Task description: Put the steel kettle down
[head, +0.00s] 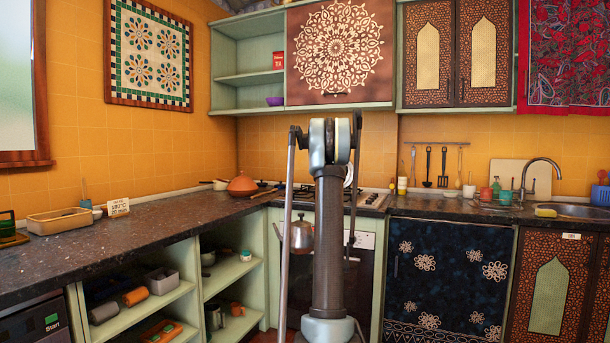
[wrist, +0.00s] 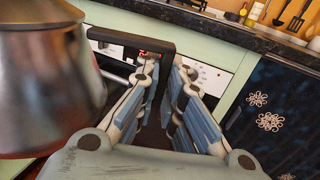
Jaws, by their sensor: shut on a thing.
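The steel kettle (head: 301,237) hangs in the air in front of the oven, left of my arm in the head view, with its spout to the left. In the wrist view the kettle (wrist: 40,85) fills the left side, close to the camera. Its dark handle (wrist: 135,40) runs across to between the fingers of my gripper (wrist: 163,85), which is shut on it. In the head view my arm hides the gripper. Nothing is seen under the kettle's base in the wrist view.
Open shelves (head: 232,280) stand below the counter.

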